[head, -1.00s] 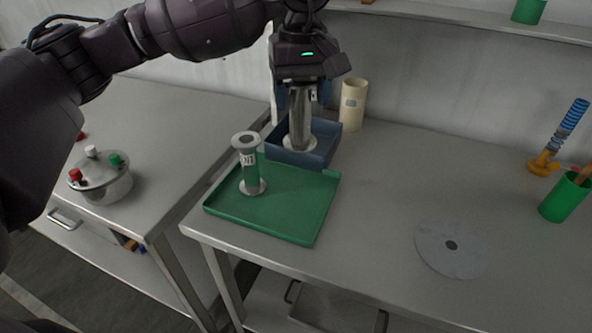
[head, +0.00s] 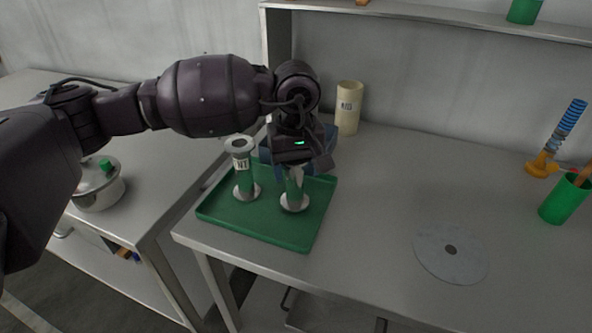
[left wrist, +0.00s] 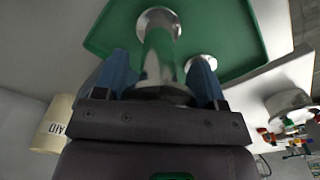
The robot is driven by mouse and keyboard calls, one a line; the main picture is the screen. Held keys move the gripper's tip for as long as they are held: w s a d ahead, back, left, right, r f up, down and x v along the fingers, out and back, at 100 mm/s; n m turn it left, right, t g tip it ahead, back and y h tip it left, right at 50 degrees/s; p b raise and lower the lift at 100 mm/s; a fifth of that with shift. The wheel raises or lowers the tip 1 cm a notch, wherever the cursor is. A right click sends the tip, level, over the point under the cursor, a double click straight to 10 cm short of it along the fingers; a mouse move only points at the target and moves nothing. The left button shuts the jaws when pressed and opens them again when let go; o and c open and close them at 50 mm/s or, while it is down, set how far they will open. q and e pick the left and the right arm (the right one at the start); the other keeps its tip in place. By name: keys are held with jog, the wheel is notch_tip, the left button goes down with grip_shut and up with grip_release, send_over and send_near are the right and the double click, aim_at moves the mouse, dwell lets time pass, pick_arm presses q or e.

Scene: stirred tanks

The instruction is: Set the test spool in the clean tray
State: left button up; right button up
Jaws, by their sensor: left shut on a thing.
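My left gripper (head: 295,167) is shut on a shiny metal spool (head: 294,190), upright over the right part of the green tray (head: 262,231). The wrist view shows its blue fingers (left wrist: 163,76) on either side of the spool (left wrist: 158,48). I cannot tell whether its bottom flange touches the tray floor. A second flanged spool (head: 243,170), with a label partly readable as "NT", stands upright in the tray to the left, apart from the held one. My right gripper is not in view.
A cream labelled cylinder (head: 348,108) stands behind to the right. A grey disc (head: 450,251) lies on the bench; a green cup (head: 564,200) and a blue-orange object (head: 562,140) stand far right. A metal pot (head: 98,186) sits on the left bench.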

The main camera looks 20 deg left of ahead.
pick_arm(q)
jog(key=shift+f, duration=0.45)
jog(key=shift+f, duration=0.1)
jog(key=o, duration=1.1)
jog(key=shift+f, duration=0.1)
jog(key=shift+r, duration=0.3)
notch_tip(320, 180, up, 10)
jog(key=shift+r+p, duration=0.25)
jog(key=shift+p, duration=0.15)
jog(key=shift+r, duration=0.65)
